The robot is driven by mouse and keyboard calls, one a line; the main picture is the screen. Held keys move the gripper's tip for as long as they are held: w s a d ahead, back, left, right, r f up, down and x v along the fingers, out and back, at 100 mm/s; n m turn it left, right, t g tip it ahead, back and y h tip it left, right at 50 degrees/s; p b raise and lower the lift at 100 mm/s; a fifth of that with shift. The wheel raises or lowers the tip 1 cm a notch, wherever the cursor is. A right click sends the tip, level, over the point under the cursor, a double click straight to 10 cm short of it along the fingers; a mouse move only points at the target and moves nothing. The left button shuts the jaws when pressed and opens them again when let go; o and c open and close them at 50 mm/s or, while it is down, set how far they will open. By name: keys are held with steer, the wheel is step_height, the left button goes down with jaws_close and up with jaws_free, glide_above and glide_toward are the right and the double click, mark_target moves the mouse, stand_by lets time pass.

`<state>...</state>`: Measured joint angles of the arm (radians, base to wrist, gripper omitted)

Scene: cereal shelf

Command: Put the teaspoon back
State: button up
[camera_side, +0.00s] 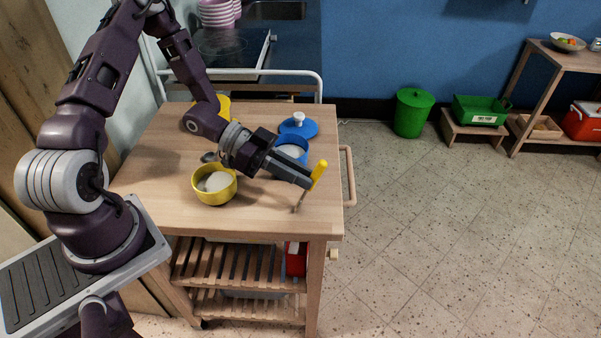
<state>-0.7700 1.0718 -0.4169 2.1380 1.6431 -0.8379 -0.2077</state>
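A yellow-handled utensil (319,171), which looks like the teaspoon, is at the tips of my gripper (309,181). Its handle points up and its thin greyish end points down, over the right front part of the wooden table top (265,218). My gripper appears shut on it; the fingertips are small in this view. A yellow pot (214,184) with white contents stands open at the left of my gripper. A blue pot (293,147) with white contents stands open behind my gripper, partly hidden by it.
A blue lid (298,125) with a white knob lies behind the blue pot. A yellow object (223,104) is partly hidden by my arm. A small dark grey thing (208,157) lies behind the yellow pot. A rail (348,175) runs along the cart's right side.

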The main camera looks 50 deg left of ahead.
steer(key=o, duration=0.4)
steer(key=shift+o, duration=0.2)
steer(key=v, duration=1.2)
steer(key=w+a+r+n+t+y, duration=0.15)
steer(key=w+a+r+y, duration=0.25)
steer(key=w+y, duration=0.4)
step_height(320, 180, up, 9)
steer(key=s+a+n+t+y, duration=0.1)
steer(key=a+n+t+y, duration=0.15)
steer(key=y, duration=0.45)
steer(key=s+d+r+n+g+h, duration=0.1)
steer(key=s+d+r+n+g, duration=0.1)
steer(key=s+d, duration=0.5)
steer(key=s+d+r+n+g+h, duration=0.1)
steer(key=s+d+n, duration=0.3)
steer(key=s, duration=1.1)
steer(key=d+r+g, duration=0.1)
steer(key=d, duration=0.1)
steer(key=shift+s+d+g+h, duration=0.2)
steer(key=shift+d+g+h, duration=0.15)
steer(key=shift+g+h, duration=0.05)
